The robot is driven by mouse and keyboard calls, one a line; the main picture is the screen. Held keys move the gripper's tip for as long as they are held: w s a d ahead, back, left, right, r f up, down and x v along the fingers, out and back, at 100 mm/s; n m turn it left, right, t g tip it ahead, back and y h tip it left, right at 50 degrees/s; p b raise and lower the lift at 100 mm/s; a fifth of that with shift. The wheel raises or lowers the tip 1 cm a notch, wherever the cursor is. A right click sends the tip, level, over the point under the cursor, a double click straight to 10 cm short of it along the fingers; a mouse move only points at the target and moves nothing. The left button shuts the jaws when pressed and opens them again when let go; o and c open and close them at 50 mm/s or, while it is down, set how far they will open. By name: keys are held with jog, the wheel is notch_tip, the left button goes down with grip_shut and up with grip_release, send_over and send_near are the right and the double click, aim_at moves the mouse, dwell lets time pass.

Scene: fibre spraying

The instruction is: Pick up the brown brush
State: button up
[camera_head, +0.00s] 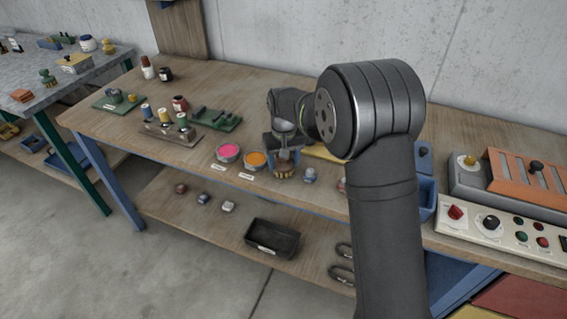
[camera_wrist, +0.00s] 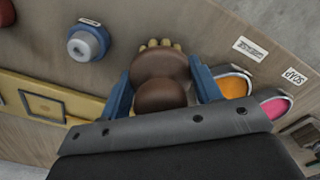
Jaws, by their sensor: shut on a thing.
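The brown brush (camera_wrist: 160,66) has a rounded brown body and pale bristles that show at its far edge in the wrist view. My gripper (camera_wrist: 163,78) has its two blue fingers on either side of the brush, shut on it. In the head view, the brush (camera_head: 285,170) shows below my gripper (camera_head: 285,155) at the front of the workbench, right of the orange pot. My arm hides part of the bench behind it. I cannot tell whether the brush touches the bench.
An orange pot (camera_head: 257,160) and a pink pot (camera_head: 229,152) stand just left of the brush. A small blue-grey knobbed piece (camera_head: 310,175) is to its right. A yellow tray (camera_wrist: 50,107) lies close by. A control panel (camera_head: 500,228) is at the right.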

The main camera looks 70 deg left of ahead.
jog(key=shift+r, duration=0.15)
notch_tip(320, 180, up, 4)
jog(key=shift+r, duration=0.15)
jog(key=w+d+r, duration=0.6)
jog(key=w+d, duration=0.1)
jog(key=w, duration=0.2)
jog(key=shift+d+r, duration=0.25)
jog(key=shift+d, duration=0.05)
jog(key=o, duration=0.5)
jog(key=shift+c, duration=1.4)
jog(key=s+a+f, duration=0.3)
jog(key=s+f, duration=0.1)
jog(key=f, duration=0.1)
jog(key=shift+s+a+f, duration=0.15)
jog(key=shift+s+f, duration=0.1)
jog(key=shift+s, duration=0.15)
